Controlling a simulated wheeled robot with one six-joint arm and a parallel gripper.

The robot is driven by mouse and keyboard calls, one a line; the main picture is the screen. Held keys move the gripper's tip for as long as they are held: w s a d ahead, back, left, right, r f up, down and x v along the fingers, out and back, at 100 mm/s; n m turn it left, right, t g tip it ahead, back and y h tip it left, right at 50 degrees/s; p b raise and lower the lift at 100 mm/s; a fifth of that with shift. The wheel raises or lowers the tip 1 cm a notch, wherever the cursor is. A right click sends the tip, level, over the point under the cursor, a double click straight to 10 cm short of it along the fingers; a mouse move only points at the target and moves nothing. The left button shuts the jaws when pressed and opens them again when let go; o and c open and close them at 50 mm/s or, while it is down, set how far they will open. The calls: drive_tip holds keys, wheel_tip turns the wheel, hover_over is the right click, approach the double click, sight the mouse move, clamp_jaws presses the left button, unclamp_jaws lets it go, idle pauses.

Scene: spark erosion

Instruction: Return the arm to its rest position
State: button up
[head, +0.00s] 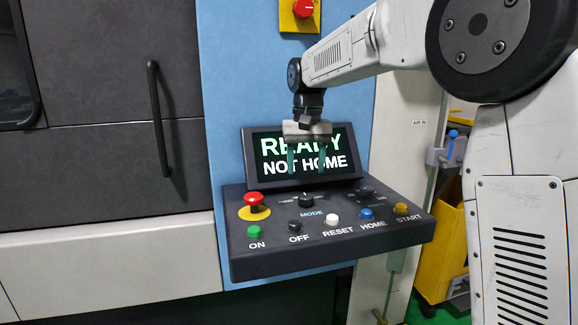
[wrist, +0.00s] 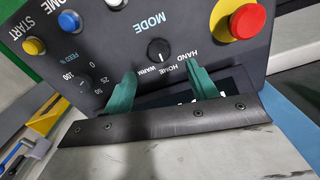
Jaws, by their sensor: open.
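My gripper (head: 306,158) has green fingers that stand apart with nothing between them. In the head view it hangs pointing down in front of the screen (head: 345,160), which reads "READY" and "NOT HOME". My arm reaches in from the right. In the wrist view my gripper (wrist: 163,92) shows its fingers over the upper part of the control panel (wrist: 110,52), near the mode knob (wrist: 160,50). I cannot tell whether the fingertips touch the panel. The fingers and gripper body cover part of the screen text.
The panel carries a red emergency button (head: 254,199), a green ON button (head: 254,232) and a blue HOME button (head: 366,214). A dark machine door with a handle (head: 158,118) is at left.

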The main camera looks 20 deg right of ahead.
drive_tip(key=s+f, duration=0.2)
drive_tip(key=shift+f+n+g, duration=0.3)
drive_tip(key=shift+f, duration=0.1)
drive_tip(key=s, duration=0.3)
drive_tip(key=shift+d+f, duration=0.2)
drive_tip(key=shift+f, duration=0.2)
drive_tip(key=s+d+f+t, duration=0.1)
drive_tip(key=s+f, duration=0.1)
drive_tip(key=s, duration=1.4)
drive_tip(key=s+d+f+n+t, duration=0.1)
drive_tip(key=s+d+f, duration=0.1)
drive_tip(key=s, duration=1.5)
drive_tip(key=shift+f, duration=0.25)
